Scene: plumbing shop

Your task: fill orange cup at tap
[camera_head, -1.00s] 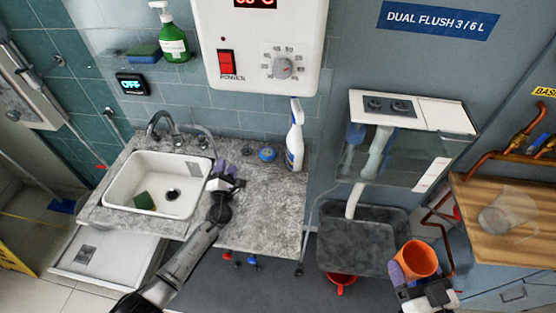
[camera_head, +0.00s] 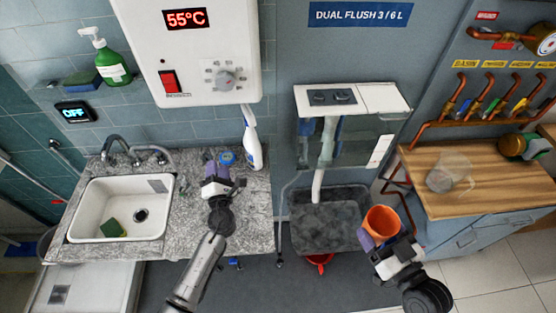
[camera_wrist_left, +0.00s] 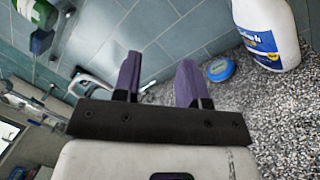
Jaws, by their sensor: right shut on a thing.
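The orange cup (camera_head: 384,221) is at the lower right of the head view, with its open mouth towards the camera. I cannot see any water in it. My right gripper (camera_head: 371,243) is shut on the cup's near left side, in front of the grey tub.
A green sponge (camera_head: 112,228) lies in the sink. The water heater (camera_head: 190,55) hangs above. A wooden bench (camera_head: 500,185) with a clear jar (camera_head: 450,173) is at the right.

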